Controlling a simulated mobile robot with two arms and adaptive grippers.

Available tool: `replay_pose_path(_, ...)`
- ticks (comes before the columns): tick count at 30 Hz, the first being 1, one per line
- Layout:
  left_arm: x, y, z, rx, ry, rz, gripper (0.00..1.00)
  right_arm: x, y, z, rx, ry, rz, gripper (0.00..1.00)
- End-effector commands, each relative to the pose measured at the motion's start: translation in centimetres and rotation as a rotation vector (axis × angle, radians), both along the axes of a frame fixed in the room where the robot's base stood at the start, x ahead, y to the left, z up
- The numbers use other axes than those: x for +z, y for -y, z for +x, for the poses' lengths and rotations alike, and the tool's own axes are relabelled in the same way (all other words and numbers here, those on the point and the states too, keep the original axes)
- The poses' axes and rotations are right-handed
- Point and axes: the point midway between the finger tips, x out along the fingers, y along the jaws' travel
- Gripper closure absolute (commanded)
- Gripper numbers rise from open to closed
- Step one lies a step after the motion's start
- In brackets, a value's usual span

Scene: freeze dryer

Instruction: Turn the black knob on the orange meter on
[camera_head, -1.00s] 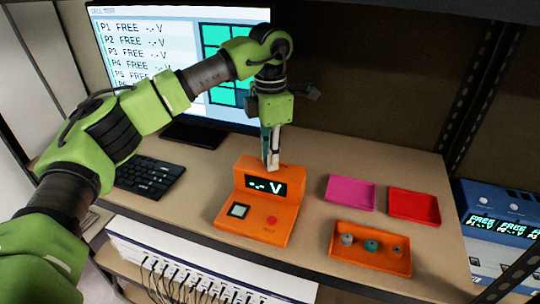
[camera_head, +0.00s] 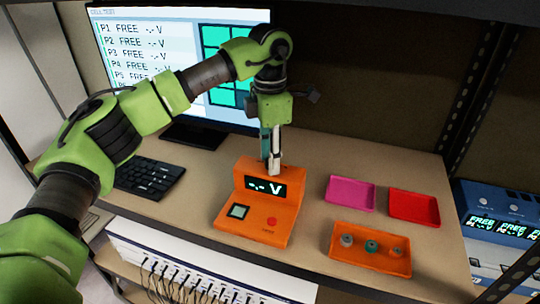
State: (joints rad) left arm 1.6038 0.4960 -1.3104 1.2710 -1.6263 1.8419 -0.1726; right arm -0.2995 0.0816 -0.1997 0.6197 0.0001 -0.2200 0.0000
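The orange meter (camera_head: 256,215) stands on the bench with a lit display (camera_head: 265,187) reading "-.- V". My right gripper is not in view.
A monitor (camera_head: 145,62) and a black keyboard (camera_head: 150,177) are at the left. Pink (camera_head: 350,193) and red (camera_head: 414,207) trays lie empty at the right. An orange tray (camera_head: 345,259) holds small round cells. A blue device (camera_head: 500,215) stands beyond the bench's right edge.

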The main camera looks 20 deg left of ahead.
Motion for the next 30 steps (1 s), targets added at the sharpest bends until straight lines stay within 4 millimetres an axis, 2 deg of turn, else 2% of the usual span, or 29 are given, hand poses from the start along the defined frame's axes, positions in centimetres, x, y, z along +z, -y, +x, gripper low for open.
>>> replay_pose_path(5, 1.4, 0.1, 0.1, 0.0, 0.002, -0.001, 0.66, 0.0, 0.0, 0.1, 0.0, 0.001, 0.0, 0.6)
replay_pose_path(15, 6.6, 0.1, 0.1, 0.0, 0.002, -0.001, 0.66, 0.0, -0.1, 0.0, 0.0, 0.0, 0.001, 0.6)
replay_pose_path(21, 7.5, 0.0, 0.0, 0.0, 0.0, 0.0, 0.66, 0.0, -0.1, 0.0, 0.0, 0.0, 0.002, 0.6)
replay_pose_path(30, 7.3, 0.0, 0.0, 0.011, -0.009, -0.022, 0.66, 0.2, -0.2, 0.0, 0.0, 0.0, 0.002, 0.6)
